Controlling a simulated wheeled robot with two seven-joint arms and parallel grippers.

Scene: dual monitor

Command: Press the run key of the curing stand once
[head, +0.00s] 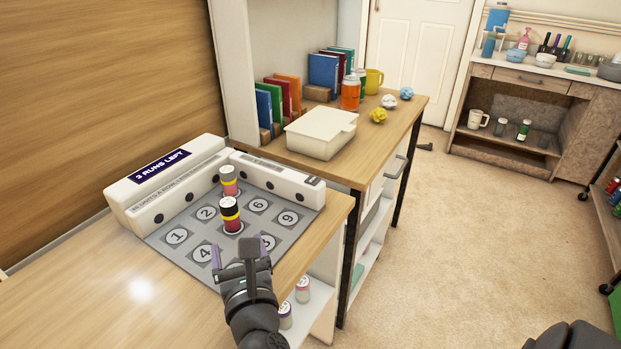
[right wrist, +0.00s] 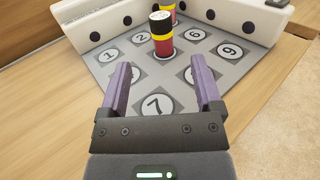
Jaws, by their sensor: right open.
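The curing stand (head: 145,200) has white L-shaped walls around a grey plate (head: 160,238) with numbered circles. Its display (head: 162,165) reads "3 RUNS LEFT". A small dark patch (head: 313,181) is on the right wall's end; a dark raised piece (right wrist: 277,3) shows there in the right wrist view. I cannot tell whether it is the run key. A black, yellow and red bottle (head: 231,215) stands upright mid-plate; another yellow and red bottle (head: 229,181) stands behind it. My right gripper (head: 241,246) is open and empty over the plate's near corner. My left gripper is not in view.
A white lidded box (head: 320,133) sits on the neighbouring table with books, an orange bottle (head: 350,92) and crumpled paper balls. Small bottles (head: 303,289) stand on a shelf below the stand's table. The wooden top (head: 90,290) left of the stand is clear.

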